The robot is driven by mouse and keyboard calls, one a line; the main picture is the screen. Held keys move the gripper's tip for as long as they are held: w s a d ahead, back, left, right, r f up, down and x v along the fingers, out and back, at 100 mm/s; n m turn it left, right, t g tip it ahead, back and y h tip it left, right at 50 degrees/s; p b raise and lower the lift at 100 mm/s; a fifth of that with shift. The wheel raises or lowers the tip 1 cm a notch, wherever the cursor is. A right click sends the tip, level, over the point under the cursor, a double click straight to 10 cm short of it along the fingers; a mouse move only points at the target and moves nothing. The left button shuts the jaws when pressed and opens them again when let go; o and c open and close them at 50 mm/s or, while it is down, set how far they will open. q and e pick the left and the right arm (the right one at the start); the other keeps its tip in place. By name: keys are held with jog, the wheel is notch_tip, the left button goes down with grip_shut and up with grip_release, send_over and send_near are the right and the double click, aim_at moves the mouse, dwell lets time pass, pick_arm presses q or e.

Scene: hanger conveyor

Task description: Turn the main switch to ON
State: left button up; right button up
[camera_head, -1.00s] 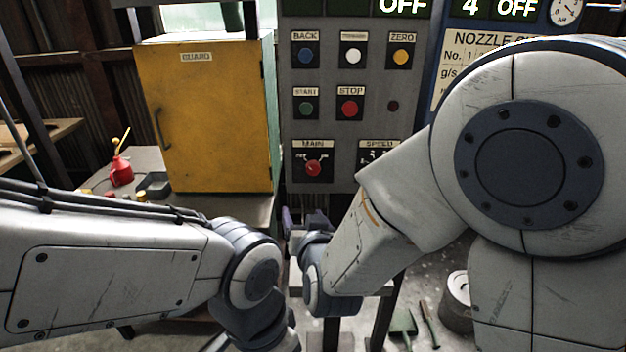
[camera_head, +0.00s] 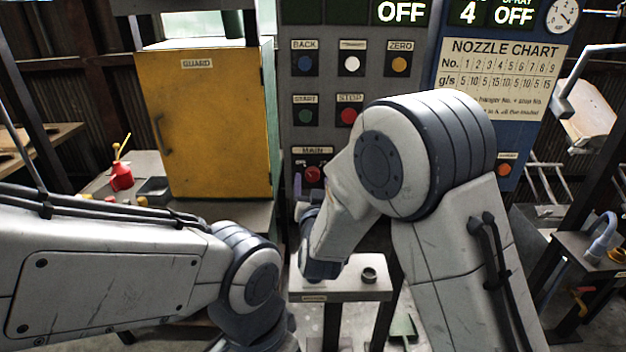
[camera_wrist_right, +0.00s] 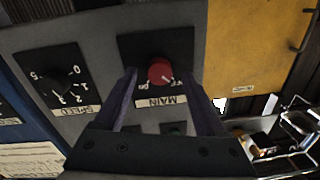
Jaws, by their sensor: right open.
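The main switch is a red round knob (camera_head: 312,174) on a black plate marked MAIN, low on the grey control panel (camera_head: 325,125). In the right wrist view the knob (camera_wrist_right: 161,71) appears upside down between my fingers, its pale mark toward the lower right; the small lettering there is hard to read. My right gripper (camera_wrist_right: 163,82) is open, its two fingers on either side of the knob, with no clear contact visible. In the head view my right gripper (camera_head: 301,188) is mostly hidden by my right arm. My left gripper is out of view below.
The speed dial (camera_wrist_right: 55,84) sits beside the main switch. START (camera_head: 305,116) and STOP (camera_head: 349,116) buttons are above. A display (camera_head: 402,12) reads OFF. A yellow guard cabinet (camera_head: 205,125) stands left, a small table (camera_head: 335,290) below.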

jog(key=shift+w, duration=0.3)
grip_shut()
jog(key=shift+f+m+b, duration=0.15)
jog(key=shift+m+b, duration=0.15)
jog(key=shift+b, duration=0.25)
jog(key=m+b, duration=0.7)
jog(key=b, duration=0.3)
jog(key=m+b, duration=0.7)
jog(key=b, duration=0.3)
jog(key=shift+a+f+m+t+h, duration=0.1)
jog(key=shift+a+m+t+h, duration=0.05)
jog(key=shift+m+t+h, duration=0.15)
jog(key=shift+r+m+b, duration=0.2)
jog(key=shift+m+b, duration=1.5)
jog(key=shift+b, duration=0.1)
